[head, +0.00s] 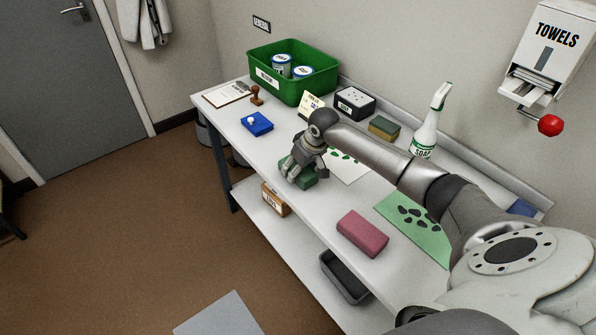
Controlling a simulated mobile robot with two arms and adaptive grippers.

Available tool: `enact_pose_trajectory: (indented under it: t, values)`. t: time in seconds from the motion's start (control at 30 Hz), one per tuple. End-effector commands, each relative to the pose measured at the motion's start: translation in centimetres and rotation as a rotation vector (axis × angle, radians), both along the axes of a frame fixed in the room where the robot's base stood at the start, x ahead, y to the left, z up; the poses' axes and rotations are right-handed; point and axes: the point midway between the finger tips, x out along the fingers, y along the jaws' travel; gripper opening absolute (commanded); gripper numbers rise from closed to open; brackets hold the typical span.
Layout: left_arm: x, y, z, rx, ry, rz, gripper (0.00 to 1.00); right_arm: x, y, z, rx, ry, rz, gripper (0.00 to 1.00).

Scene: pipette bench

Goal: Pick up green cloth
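The green cloth (310,181) is a small folded block near the front edge of the white bench, about the middle of its length. My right gripper (299,176) comes in from the right and points down over it. Its fingers overlap the cloth and cover much of it. I cannot tell whether they are closed on it or just around it. The cloth appears to rest on the bench top. My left gripper is out of view.
A pink folded block (362,233) lies nearer on the bench (325,226), beside a green sheet with dark shapes (432,241). A blue pad (257,123), green bin (263,67), dark box (354,103), sponge (384,127) and spray bottle (428,131) stand around.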

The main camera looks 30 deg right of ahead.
Motion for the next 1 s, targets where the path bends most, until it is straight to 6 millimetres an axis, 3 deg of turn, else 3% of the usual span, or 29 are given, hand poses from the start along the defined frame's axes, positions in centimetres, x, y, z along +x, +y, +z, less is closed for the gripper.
enact_pose_trajectory:
  t: [0.03, 0.17, 0.57, 0.77, 1.0]
  values:
    - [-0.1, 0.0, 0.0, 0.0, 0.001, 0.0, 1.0, 0.0, 0.0, 0.0, 0.0, 0.0, 0.0, 0.48]
    - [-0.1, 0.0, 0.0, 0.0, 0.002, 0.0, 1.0, 0.0, 0.0, 0.0, 0.0, 0.0, 0.0, 0.31]
    - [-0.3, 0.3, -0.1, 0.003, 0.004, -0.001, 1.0, 0.1, -0.1, 0.8, -0.001, -0.003, 0.0, 0.3]
    - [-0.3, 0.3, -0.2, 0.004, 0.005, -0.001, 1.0, 0.0, 0.0, 3.5, 0.0, -0.004, 0.002, 0.3]
    - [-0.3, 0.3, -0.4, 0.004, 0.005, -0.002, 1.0, -3.3, 1.6, 7.5, -0.003, -0.004, 0.004, 0.3]
